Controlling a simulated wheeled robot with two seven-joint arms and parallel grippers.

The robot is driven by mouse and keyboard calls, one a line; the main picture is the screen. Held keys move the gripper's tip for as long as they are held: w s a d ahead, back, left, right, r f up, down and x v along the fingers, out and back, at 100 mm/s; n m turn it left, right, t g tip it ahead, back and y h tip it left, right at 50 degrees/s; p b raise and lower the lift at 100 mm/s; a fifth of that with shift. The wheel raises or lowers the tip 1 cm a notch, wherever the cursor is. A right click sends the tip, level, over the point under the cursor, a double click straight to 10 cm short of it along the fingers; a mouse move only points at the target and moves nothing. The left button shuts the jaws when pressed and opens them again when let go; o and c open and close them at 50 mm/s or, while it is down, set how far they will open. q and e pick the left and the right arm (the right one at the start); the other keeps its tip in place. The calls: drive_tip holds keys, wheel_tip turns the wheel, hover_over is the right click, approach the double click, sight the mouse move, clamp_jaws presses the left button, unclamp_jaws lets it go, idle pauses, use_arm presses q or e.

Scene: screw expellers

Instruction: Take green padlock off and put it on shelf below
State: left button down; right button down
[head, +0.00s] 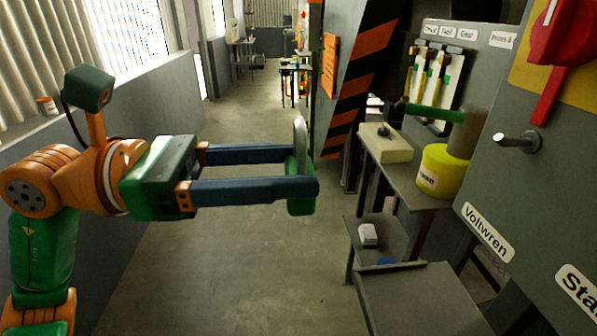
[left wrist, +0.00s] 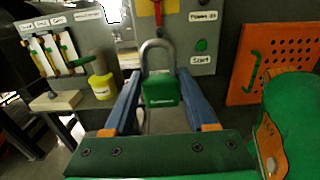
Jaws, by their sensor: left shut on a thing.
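The green padlock (left wrist: 161,91) with its pale metal shackle is between the two blue fingers of my left gripper (left wrist: 160,95) in the left wrist view. The shackle stands upright above the green body. In the head view my left gripper (head: 305,172) is shut on the padlock (head: 301,200), held in the air above the aisle floor, left of the grey panel. The shelf below (head: 385,238) is a low grey surface under the bench, with a small white object (head: 368,234) and a blue one (head: 386,262) on it. My right gripper does not show.
A red switch handle (head: 556,60) and a metal peg (head: 517,140) are on the grey panel at the right. A yellow container (head: 446,170) and a cream box (head: 386,145) stand on the upper bench. The aisle floor (head: 240,260) is clear.

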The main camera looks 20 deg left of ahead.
use_arm(q)
drive_tip(key=b+v, duration=0.2)
drive_tip(key=v, duration=0.2)
drive_tip(key=shift+a, duration=0.1)
idle(0.4)
